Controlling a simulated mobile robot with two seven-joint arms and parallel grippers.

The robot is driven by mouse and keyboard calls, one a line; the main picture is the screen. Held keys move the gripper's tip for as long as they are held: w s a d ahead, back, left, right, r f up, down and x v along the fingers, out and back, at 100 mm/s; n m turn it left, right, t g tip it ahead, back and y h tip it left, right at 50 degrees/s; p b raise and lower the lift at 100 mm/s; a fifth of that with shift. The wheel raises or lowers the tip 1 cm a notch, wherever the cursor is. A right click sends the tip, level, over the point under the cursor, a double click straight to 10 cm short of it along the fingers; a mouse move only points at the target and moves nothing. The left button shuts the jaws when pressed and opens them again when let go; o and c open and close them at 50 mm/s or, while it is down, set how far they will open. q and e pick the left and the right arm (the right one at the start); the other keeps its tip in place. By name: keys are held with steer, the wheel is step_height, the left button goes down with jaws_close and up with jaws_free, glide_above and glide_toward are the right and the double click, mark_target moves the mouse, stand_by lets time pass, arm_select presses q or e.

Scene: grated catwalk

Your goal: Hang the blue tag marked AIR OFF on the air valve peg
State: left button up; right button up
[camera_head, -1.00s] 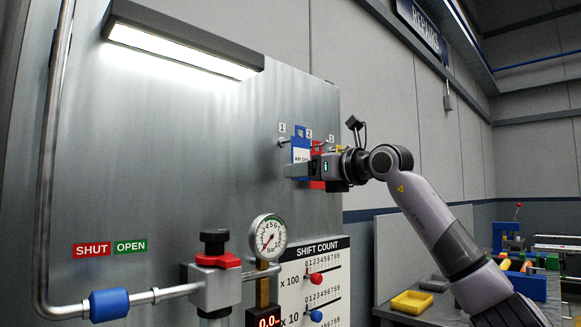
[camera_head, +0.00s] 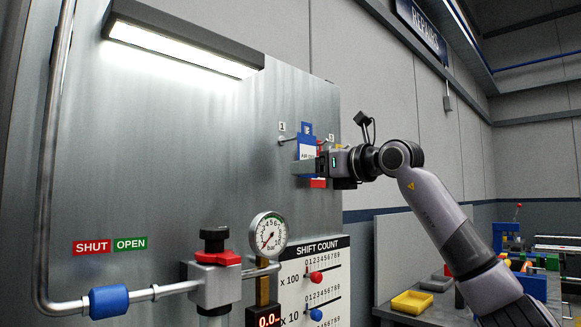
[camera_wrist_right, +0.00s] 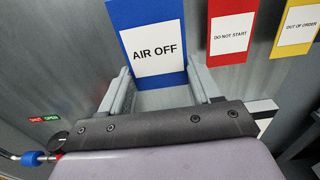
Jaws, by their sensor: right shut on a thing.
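The blue tag marked AIR OFF (camera_head: 305,133) is held upright in my right gripper (camera_head: 306,167), in front of the metal panel near the numbered pegs. In the right wrist view the tag (camera_wrist_right: 178,12) rises between the two fingers, its lettering facing the camera; its lower edge is at the gripper (camera_wrist_right: 160,80). Peg 1 (camera_head: 284,140) shows bare to the left of the tag. The air valve (camera_head: 214,284), with a black knob and red collar, is on the pipe lower down. I cannot make out its peg clearly. My left gripper is out of view.
A red DO NOT START tag (camera_wrist_right: 231,30) and a yellow OUT OF ORDER tag (camera_wrist_right: 297,30) hang close to the right of the held tag. A pressure gauge (camera_head: 268,236) stands beside the valve.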

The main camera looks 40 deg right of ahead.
steer(key=shift+s+d+b, duration=0.15)
steer(key=shift+s+b, duration=0.25)
steer(key=shift+s, duration=1.05)
steer(key=shift+s, duration=0.1)
